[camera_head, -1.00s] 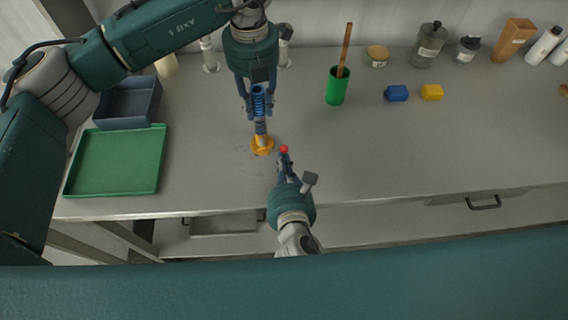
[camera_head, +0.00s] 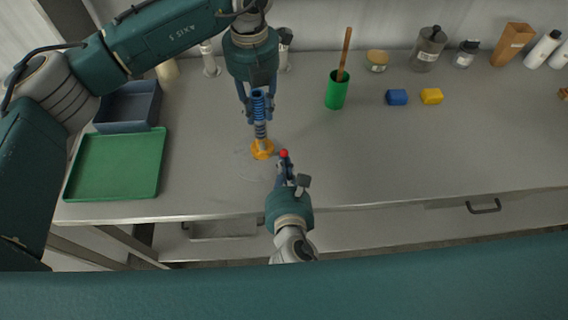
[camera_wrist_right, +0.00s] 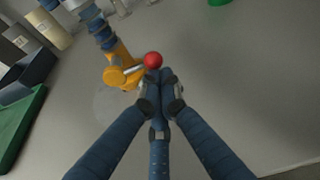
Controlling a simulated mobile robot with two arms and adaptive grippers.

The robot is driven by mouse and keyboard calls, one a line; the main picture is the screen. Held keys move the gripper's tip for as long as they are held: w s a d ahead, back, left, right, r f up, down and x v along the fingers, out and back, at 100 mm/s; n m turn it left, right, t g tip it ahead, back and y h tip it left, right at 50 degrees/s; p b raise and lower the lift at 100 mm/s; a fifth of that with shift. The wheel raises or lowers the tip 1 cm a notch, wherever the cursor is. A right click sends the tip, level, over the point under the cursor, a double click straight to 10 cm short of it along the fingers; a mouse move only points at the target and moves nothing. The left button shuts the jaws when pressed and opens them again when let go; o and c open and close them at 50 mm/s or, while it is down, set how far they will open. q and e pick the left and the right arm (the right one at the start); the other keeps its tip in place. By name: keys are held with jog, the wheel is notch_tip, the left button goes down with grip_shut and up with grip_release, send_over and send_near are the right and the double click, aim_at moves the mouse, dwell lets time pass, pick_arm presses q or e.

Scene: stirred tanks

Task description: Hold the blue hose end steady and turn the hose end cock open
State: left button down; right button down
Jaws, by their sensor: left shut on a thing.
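The blue hose end (camera_head: 260,108) hangs upright over the bench in the head view. My left gripper (camera_head: 257,112) is shut around it from above. Below it is the hose end cock (camera_head: 263,149), a yellow-orange body, low over the bench top. Its short lever ends in a red ball (camera_wrist_right: 152,60), which also shows in the head view (camera_head: 284,154). The lever points sideways from the body toward my right gripper. My right gripper (camera_wrist_right: 166,78) has its fingertips together, right at the red ball. The ball shows at the tips, not between the fingers; whether they touch is unclear.
A green tray (camera_head: 77,182) and a grey-blue bin (camera_head: 128,122) stand at the left. A green cup (camera_head: 337,92) with a wooden stick, a blue block (camera_head: 397,97) and a yellow block (camera_head: 432,96) stand at the right. The bench front right is clear.

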aim_at(280, 154)
jog(key=shift+r+n, duration=0.3)
jog(key=shift+n, duration=0.1)
jog(key=shift+d+r+n+h, duration=0.1)
jog(key=shift+r+n+h, duration=0.55)
jog(key=shift+n, duration=0.15)
jog(key=shift+a+r, duration=0.2)
jog(key=shift+r, duration=0.85)
jog(key=shift+a+r, duration=0.35)
jog(key=shift+r, duration=0.2)
jog(key=shift+a+r, duration=0.4)
jog(key=shift+a, duration=0.05)
jog(key=shift+r, duration=0.15)
jog(key=shift+r, duration=0.65)
